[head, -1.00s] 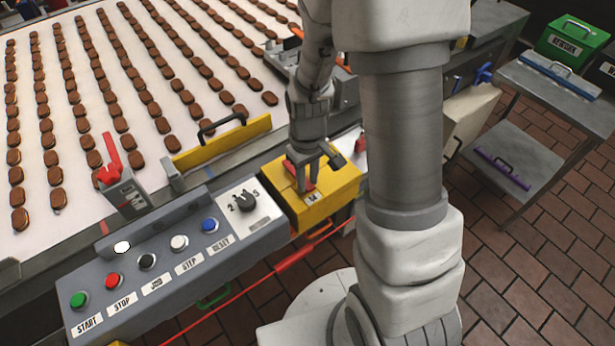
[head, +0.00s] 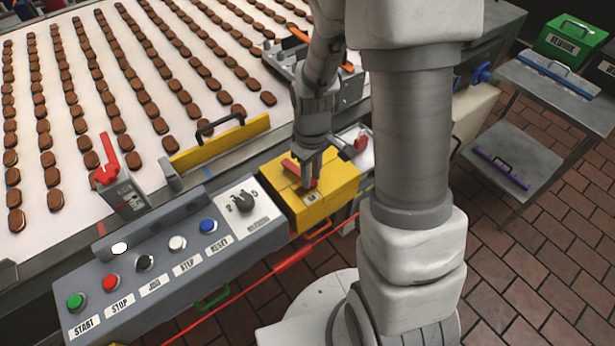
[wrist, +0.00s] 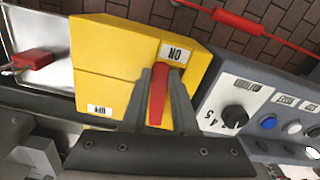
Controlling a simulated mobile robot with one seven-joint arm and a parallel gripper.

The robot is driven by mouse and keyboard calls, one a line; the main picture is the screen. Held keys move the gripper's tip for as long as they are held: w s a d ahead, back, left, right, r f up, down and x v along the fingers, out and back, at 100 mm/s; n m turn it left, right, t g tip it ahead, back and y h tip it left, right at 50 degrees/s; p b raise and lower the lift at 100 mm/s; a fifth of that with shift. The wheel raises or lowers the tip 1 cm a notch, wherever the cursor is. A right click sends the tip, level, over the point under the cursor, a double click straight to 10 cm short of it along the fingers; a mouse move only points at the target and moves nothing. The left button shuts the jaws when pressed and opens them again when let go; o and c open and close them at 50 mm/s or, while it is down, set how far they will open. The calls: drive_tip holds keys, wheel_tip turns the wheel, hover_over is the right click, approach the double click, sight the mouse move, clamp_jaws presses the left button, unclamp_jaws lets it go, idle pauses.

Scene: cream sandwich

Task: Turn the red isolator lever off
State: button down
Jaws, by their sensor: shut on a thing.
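The red isolator lever (wrist: 158,92) is on the yellow box (wrist: 115,55), and its visible end is beside the "ON" label (wrist: 176,53). The "OFF" label (wrist: 100,110) is on the lower left of the box in the wrist view. My gripper (wrist: 161,75) is shut on the lever, with one dark finger on each side of it. In the head view the gripper (head: 310,182) reaches down onto the yellow box (head: 335,200). It partly hides the red lever (head: 290,167) there.
A control panel (head: 130,275) with several buttons and a dial adjoins the yellow box. The conveyor (head: 100,200) with rows of brown biscuits lies behind. A red plug (wrist: 33,60) sits on a metal plate beside the box. A red cable (head: 290,258) runs in front.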

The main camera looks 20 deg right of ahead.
drive_tip(key=w+d+n, duration=0.1)
drive_tip(key=d+n, duration=0.1)
drive_tip(key=n, duration=0.1)
drive_tip(key=shift+w+d+n, duration=0.15)
drive_tip(key=shift+w+n, duration=0.15)
drive_tip(key=shift+w, duration=0.05)
drive_tip(key=w+n, duration=0.1)
drive_tip(key=w+d+n+p, duration=0.1)
drive_tip(key=n, duration=0.2)
drive_tip(key=shift+w+d+r+n+p, duration=0.15)
drive_tip(key=shift+w+d+n+p, duration=0.15)
drive_tip(key=shift+w+d+p, duration=0.1)
drive_tip(key=w+n+p, duration=0.1)
drive_tip(key=n, duration=0.1)
drive_tip(key=w+n+p, duration=0.1)
drive_tip(key=w+n, duration=0.1)
drive_tip(key=shift+d, duration=0.2)
drive_tip(key=shift+w+a+n+p, duration=0.15)
drive_tip(key=shift+w+n+p, duration=0.4)
drive_tip(key=shift+n, duration=0.4)
drive_tip(key=shift+w+a+n+p, duration=0.1)
drive_tip(key=shift+w+n+p, duration=0.25)
drive_tip(key=shift+w+n, duration=0.5)
drive_tip(key=shift+s, duration=0.1)
drive_tip(key=c, duration=0.7)
unclamp_jaws()
wheel_tip(320, 180, up, 17)
drive_tip(key=shift+r, duration=0.1)
